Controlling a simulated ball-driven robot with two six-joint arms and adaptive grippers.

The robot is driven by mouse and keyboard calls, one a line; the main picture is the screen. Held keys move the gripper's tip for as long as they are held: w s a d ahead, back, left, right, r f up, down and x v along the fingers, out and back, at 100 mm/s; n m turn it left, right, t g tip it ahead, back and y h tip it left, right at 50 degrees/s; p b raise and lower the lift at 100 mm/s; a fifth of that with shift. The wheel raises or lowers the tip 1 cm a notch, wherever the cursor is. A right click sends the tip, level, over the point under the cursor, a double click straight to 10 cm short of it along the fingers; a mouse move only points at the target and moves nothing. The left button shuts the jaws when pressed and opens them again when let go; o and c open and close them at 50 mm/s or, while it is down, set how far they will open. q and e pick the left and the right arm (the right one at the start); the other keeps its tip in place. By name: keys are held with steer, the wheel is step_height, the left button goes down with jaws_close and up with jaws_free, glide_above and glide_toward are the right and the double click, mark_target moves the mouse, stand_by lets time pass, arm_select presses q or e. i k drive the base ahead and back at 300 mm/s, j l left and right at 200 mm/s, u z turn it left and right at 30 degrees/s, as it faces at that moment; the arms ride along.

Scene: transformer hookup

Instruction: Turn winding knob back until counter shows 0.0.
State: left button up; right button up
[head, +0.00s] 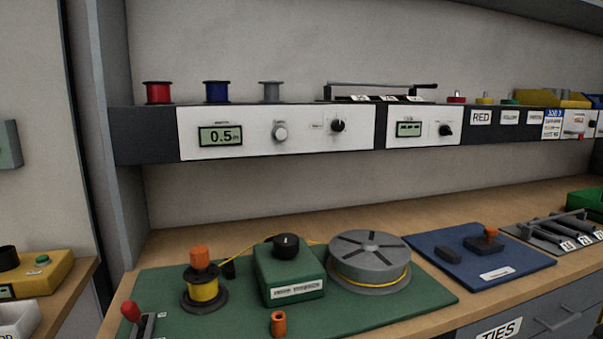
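A display (221,136) on the white shelf panel reads 0.5, with a small unit I cannot read. A silver knob (280,132) and a black knob (338,125) sit to its right on the same panel. A green box (290,272) with a black knob (287,242) on top stands on the green mat. Left of it, a spool of yellow wire (204,290) carries an orange knob (200,257). Yellow wire also runs around a grey reel (369,262) on the right. The knob labels are too small to read, so I cannot tell which is the winding knob. Neither gripper is in view.
A second display (408,129) with a black knob (445,130) is farther right. A red-handled lever (132,311) and an orange cylinder (278,324) are at the mat's front. A blue mat (530,264) lies at right. Red, blue and grey spools stand on the shelf.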

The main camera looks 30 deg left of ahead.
mark_target(285, 245)
steer(key=u, duration=1.3)
